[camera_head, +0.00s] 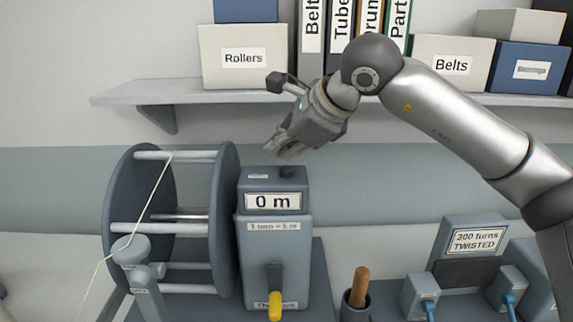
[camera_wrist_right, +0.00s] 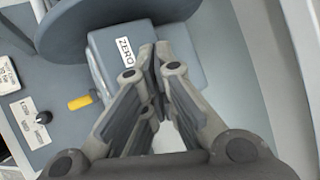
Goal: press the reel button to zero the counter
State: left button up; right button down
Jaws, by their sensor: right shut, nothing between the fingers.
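The blue-grey counter box (camera_head: 272,265) stands right of the reel (camera_head: 227,220), and its display (camera_head: 273,201) reads "0 m". A dark round button (camera_head: 287,172) sits on its top, beside a small label. In the right wrist view the box top (camera_wrist_right: 105,42) shows with a "ZERO" label (camera_wrist_right: 127,50); the button is hidden there behind the fingers. My right gripper (camera_head: 283,151) is shut and empty, its fingertips just above and behind the button in the head view, seemingly apart from it. It also shows in the right wrist view (camera_wrist_right: 155,52). My left gripper is not in view.
A shelf (camera_head: 130,97) with boxes and binders runs behind my right arm. A yellow handle (camera_head: 275,306) sticks out of the counter's front. A cup with a wooden handle (camera_head: 361,285) and a "300 turns TWISTED" sign (camera_head: 477,240) stand to the right.

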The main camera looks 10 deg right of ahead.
aim_at(282, 170)
jog(key=shift+r, duration=0.15)
jog(key=shift+r+p, duration=1.45)
jog(key=shift+r, duration=0.95)
